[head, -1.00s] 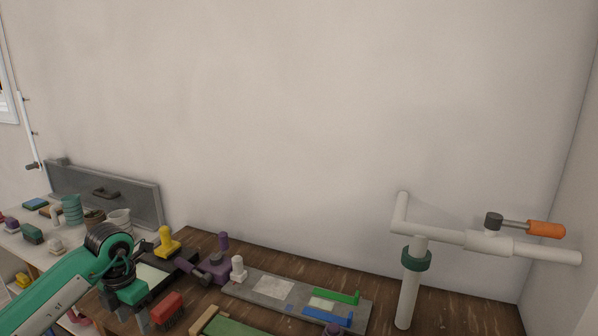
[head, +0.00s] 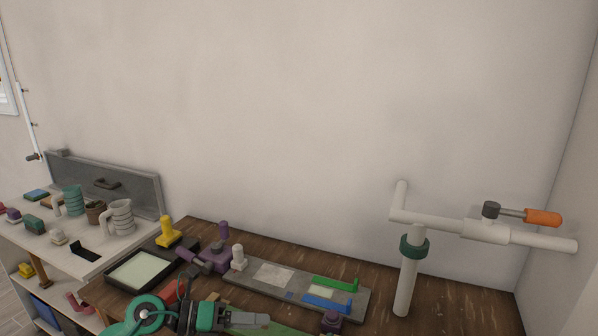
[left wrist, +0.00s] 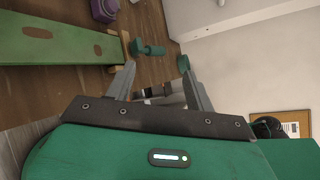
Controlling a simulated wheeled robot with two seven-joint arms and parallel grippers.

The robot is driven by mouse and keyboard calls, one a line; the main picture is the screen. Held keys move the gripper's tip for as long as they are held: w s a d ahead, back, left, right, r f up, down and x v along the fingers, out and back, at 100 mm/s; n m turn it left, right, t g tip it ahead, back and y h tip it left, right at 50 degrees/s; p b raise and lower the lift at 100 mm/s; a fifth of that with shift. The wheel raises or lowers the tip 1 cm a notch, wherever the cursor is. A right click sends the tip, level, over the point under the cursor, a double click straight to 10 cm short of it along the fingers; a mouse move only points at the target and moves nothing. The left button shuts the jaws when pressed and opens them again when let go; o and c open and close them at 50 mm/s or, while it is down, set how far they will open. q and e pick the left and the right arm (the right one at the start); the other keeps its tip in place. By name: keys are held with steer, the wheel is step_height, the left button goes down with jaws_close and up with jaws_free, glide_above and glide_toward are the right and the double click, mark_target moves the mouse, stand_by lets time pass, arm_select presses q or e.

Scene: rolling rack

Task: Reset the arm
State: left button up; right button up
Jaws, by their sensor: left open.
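My left gripper (head: 258,321) is low at the bottom of the head view, in front of the wooden table, its fingers pointing right. In the left wrist view the left gripper (left wrist: 158,74) has its two grey fingers apart, with nothing held between them. Its green arm covers part of the red block (head: 172,291) and the near table edge. My right gripper does not show.
The wooden table (head: 390,322) holds a grey board (head: 235,272), a yellow-handled stamp (head: 168,232) and a black-framed pad (head: 145,270). A white pipe (head: 405,285) with an orange-handled valve stands at the right. A white shelf (head: 110,258) with mugs is at the left. A green board (left wrist: 60,47) shows in the left wrist view.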

arm_select(q)
step_height(320, 180, up, 6)
steer(key=d+n+t+h, duration=0.1)
steer(key=n+t+h, duration=0.3)
steer(key=n+t, duration=0.3)
steer(key=a+n+t+y, duration=0.55)
steer(key=n+t, duration=0.35)
steer(key=n, duration=0.3)
steer(key=s+a+f+n+g+y, duration=0.2)
steer(key=a+f+n+y, duration=0.3)
steer(key=f+n+y, duration=0.25)
steer(key=s+a+f+n+g+y, duration=0.1)
steer(key=s+a+f+n+y, duration=0.2)
steer(key=a+f+n+y, duration=0.35)
steer(key=s+d+f+n+g, duration=0.15)
steer(key=s+f+g, duration=0.25)
steer(key=s, duration=0.4)
steer(key=s+f+n+g, duration=0.2)
steer(key=s+f+g, duration=0.25)
steer(key=s, duration=0.25)
steer(key=s+d+f+n+g, duration=0.1)
steer(key=s+f+n+g, duration=0.1)
steer(key=s+f+g, duration=0.45)
step_height(320, 180, down, 30)
steer(key=s+t, duration=0.1)
steer(key=s+a+f, duration=0.3)
steer(key=s+f, duration=1.6)
steer(key=shift+a+g+h, duration=0.15)
steer(key=shift+g+h, duration=0.2)
steer(key=shift+g, duration=0.05)
